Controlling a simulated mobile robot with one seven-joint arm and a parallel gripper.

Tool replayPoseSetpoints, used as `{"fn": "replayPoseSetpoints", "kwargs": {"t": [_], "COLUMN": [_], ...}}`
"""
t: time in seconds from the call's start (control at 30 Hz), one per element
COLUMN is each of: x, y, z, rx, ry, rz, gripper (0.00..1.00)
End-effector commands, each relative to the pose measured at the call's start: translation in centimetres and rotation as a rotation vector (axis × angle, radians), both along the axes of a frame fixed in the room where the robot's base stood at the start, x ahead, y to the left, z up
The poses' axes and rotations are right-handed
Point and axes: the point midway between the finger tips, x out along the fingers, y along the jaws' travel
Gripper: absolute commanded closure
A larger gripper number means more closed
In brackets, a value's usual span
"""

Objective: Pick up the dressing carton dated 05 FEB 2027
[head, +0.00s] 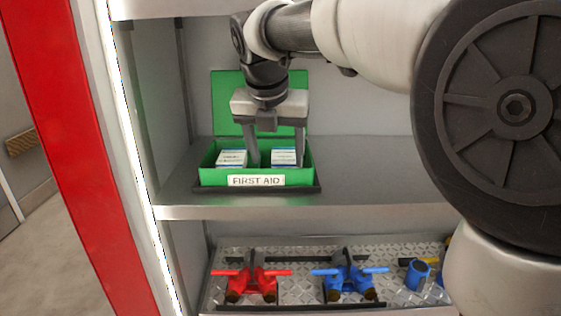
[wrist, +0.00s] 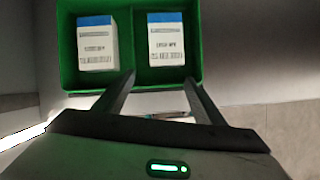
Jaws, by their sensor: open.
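Two white cartons with blue tops stand in the green first aid box (head: 209,179), one in each compartment. The left carton (head: 231,158) also shows in the wrist view (wrist: 97,42), and so does the right carton (head: 285,156), (wrist: 166,38). Their printed lines are too blurred to read, so I cannot tell which is dated 05 FEB 2027. My gripper (head: 276,163) is open and points down at the box, its fingers either side of the right carton in the head view. In the wrist view the fingertips (wrist: 159,77) lie near the right compartment's lower wall; contact cannot be told.
The box's open lid (head: 228,88) stands up behind my gripper. A divider (wrist: 133,45) separates the compartments. The box sits on a grey shelf (head: 370,180) with free room to its right. Red valves (head: 252,279) and blue valves (head: 349,278) stand on the tread plate below.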

Motion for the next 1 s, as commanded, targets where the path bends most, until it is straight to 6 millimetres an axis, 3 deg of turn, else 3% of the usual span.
{"fn": "replayPoseSetpoints", "kwargs": {"t": [0.1,0.27,0.57,0.8,1.0], "x": [2.6,4.7,6.5,7.9,8.3], "y": [-0.5,-1.0,-1.4,-1.6,-1.7], "z": [0.0,0.0,-0.2,-4.0,-4.6], "rx": [0.000,0.000,0.000,0.001,0.002], "ry": [0.002,0.001,0.001,0.003,-0.001], "rz": [-0.002,-0.003,-0.003,-0.003,-0.001], "gripper": [0.36,0.36,0.36,0.36,0.36]}}
